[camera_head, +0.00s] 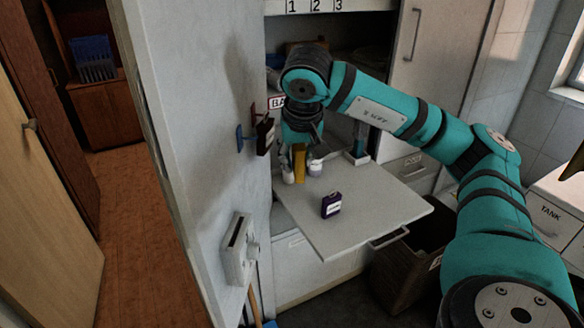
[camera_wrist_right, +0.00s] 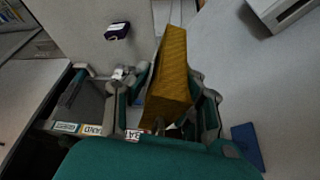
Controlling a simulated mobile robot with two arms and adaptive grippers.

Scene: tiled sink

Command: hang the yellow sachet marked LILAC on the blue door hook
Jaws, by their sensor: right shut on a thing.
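My right gripper (camera_head: 301,172) is shut on a yellow sachet (camera_head: 299,160) and holds it upright beside the open white door. In the right wrist view the sachet (camera_wrist_right: 170,65) stands between the fingers; no lettering is readable on it. The blue door hook (camera_head: 239,138) is on the door face, left of the gripper and apart from the sachet. A blue plate at the lower right of the wrist view (camera_wrist_right: 248,147) looks like the same hook. My left gripper is not in view.
A dark sachet (camera_head: 265,136) hangs at the red hook (camera_head: 253,112), between blue hook and gripper. White jars stand by the gripper. A white box (camera_head: 239,249) is fixed lower on the door.

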